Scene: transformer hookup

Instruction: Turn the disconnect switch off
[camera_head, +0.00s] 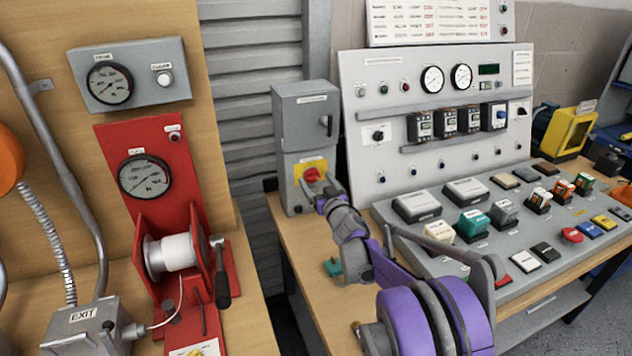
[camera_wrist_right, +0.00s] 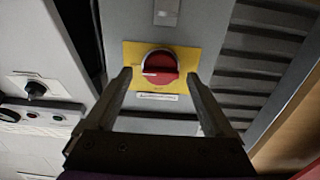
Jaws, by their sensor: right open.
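The disconnect switch is a red rotary knob (camera_head: 312,174) on a yellow plate, low on the front of a grey box (camera_head: 305,110). My right gripper (camera_head: 318,196) is at the box front, close to the knob. In the wrist view its two fingers (camera_wrist_right: 160,80) are open, one on each side of the knob, with gaps between them and it. I cannot tell whether they reach its depth. My left gripper is not in view.
A sloped control console (camera_head: 480,225) with several buttons and modules stands to the right, below an upright meter panel (camera_head: 350,80). A red stand with a white spool (camera_head: 172,254) is at the left. A small teal object (camera_head: 333,267) lies on the bench by my right arm.

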